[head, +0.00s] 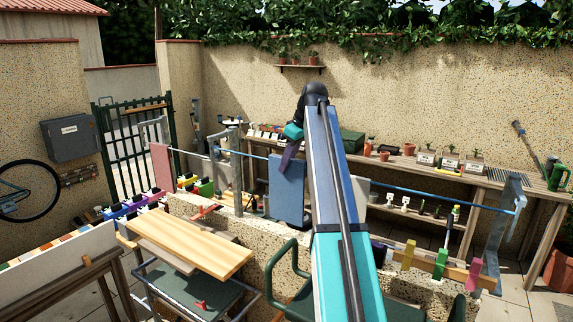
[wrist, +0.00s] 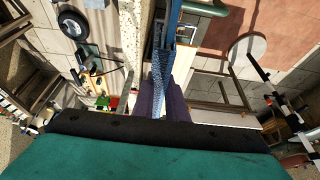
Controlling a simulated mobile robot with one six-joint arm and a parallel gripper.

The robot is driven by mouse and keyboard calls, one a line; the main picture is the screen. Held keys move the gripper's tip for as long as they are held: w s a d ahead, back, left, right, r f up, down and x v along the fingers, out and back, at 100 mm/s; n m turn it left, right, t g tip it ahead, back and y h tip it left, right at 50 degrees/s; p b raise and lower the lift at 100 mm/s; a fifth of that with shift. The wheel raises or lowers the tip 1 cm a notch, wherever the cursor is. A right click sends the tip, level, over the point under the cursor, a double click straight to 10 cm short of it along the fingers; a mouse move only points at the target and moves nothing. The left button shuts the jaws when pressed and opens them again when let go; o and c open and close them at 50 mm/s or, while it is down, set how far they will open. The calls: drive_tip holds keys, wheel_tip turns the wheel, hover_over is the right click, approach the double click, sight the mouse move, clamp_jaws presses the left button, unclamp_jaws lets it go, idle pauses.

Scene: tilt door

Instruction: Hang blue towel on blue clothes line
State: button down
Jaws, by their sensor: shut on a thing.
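The blue towel (head: 287,192) hangs down flat just left of my arm in the head view. My gripper (head: 289,156) has purple fingers and is shut at the towel's top edge. In the wrist view a narrow blue strip of the towel (wrist: 163,75) shows between the fingers (wrist: 163,98). The blue clothes line (head: 440,194) runs across the head view at about the height of the towel's upper part. My arm hides part of the line. I cannot tell whether the towel lies over the line or in front of it.
A grey metal post (head: 236,170) stands left of the towel, and another grey bracket (head: 512,205) holds the line's right end. A low speckled wall (head: 262,235) and wooden board (head: 195,247) stand in front.

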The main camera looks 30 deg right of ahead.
drive_tip(key=shift+f, duration=0.6)
idle(0.7)
drive_tip(key=c, duration=1.7)
unclamp_jaws()
drive_tip(key=shift+r+b, duration=0.2)
drive_tip(key=shift+b, duration=0.1)
drive_tip(key=b+v, duration=0.3)
drive_tip(key=v, duration=0.8)
drive_tip(key=shift+s+r+b, duration=0.1)
drive_tip(key=shift+r+b, duration=0.2)
drive_tip(key=shift+r, duration=0.1)
drive_tip(key=shift+v, duration=0.85)
drive_tip(key=shift+s+f, duration=0.1)
